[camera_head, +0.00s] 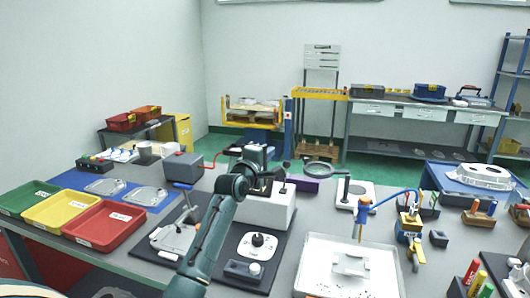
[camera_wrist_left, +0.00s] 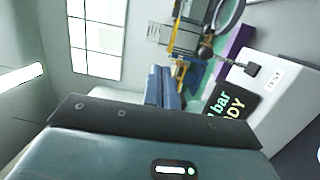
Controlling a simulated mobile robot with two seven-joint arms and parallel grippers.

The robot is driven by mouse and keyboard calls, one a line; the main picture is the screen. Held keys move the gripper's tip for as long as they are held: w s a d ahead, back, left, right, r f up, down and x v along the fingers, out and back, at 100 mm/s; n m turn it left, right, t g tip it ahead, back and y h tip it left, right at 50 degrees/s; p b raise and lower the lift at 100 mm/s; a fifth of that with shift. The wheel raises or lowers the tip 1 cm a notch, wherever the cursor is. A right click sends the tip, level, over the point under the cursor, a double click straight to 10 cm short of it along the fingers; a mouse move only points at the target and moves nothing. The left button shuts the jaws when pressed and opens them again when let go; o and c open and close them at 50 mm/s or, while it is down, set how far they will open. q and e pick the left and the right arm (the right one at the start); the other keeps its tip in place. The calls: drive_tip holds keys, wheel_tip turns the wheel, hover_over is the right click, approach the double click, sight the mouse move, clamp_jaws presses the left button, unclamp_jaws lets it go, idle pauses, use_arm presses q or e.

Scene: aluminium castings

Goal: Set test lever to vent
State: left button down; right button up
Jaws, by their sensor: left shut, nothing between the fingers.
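The tester is a white box (camera_head: 272,212) on a dark plate in the middle of the bench. In the left wrist view, its white housing (camera_wrist_left: 285,105) carries a black display (camera_wrist_left: 228,108) with "bar" and "READY" in coloured letters. A short dark lever with a round knob (camera_head: 286,165) appears above the box; its vent or test setting cannot be read. My left gripper (camera_head: 272,175) is over the box, close to the lever, shut and empty. Contact with the lever cannot be told. The arm hides part of the box. My right gripper is out of view.
Green, yellow and red trays (camera_head: 104,245) stand at the left. A clamp fixture (camera_head: 178,236) and a dark base with a round knob (camera_head: 257,241) stand near my arm. A ring magnifier (camera_head: 318,168) and a white tray (camera_head: 325,278) are to the right.

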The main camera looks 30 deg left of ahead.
use_arm(q)
drive_tip(key=shift+s+r, duration=0.5)
drive_tip(key=shift+s, duration=0.4)
drive_tip(key=shift+d, duration=0.1)
